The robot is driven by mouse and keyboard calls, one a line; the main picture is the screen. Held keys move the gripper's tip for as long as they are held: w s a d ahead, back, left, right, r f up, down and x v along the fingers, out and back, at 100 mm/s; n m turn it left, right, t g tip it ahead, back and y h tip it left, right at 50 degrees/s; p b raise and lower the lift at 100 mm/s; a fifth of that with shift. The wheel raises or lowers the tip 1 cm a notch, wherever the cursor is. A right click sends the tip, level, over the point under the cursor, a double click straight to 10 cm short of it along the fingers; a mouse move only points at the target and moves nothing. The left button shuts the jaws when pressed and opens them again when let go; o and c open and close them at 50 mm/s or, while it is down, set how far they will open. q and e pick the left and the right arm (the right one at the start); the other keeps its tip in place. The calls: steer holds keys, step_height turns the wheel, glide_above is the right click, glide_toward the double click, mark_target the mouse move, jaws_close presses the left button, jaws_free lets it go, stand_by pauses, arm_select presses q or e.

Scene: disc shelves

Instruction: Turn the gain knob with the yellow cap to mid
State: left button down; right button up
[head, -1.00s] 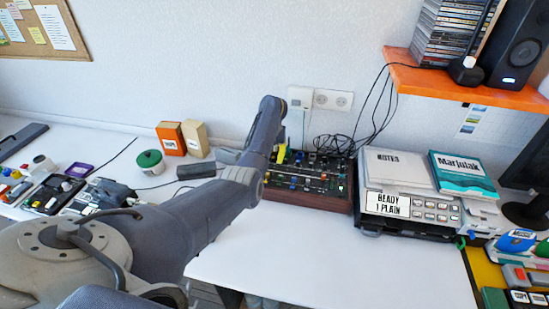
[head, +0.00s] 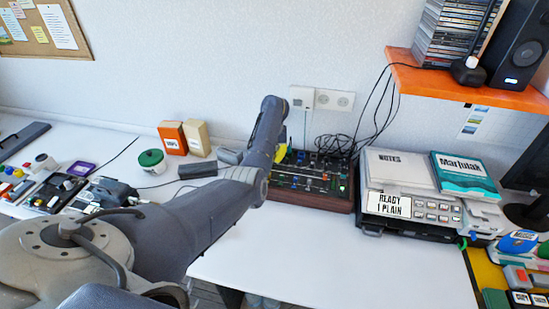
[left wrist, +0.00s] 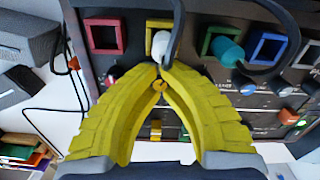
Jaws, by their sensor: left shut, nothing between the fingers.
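The mixer-like panel (head: 310,178) stands at the back middle of the desk, dark with a reddish-brown front. My left gripper (head: 281,154) is over its left part, partly hidden by my own arm. In the left wrist view its yellow fingers (left wrist: 160,70) are shut, tips together, over the panel. A small round yellow part, seemingly the yellow-capped knob (left wrist: 159,87), shows in the gap just below the tips. I cannot tell whether the fingers touch it, or where its pointer stands. My right gripper is not in view.
Near the tips, a white plug (left wrist: 161,44) with a dark cable sits at a yellow-framed socket. A teal plug (left wrist: 228,50) is to its right. Other knobs and sliders lie close by. A device bearing notes (head: 410,205) stands right of the panel. The front desk is clear.

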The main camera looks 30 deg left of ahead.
arm_select(q)
steer(key=shift+w+a+r, duration=0.1)
steer(key=shift+r, duration=0.15)
steer(key=c, duration=1.6)
jaws_free()
steer(key=shift+f, duration=0.15)
step_height(320, 180, up, 12)
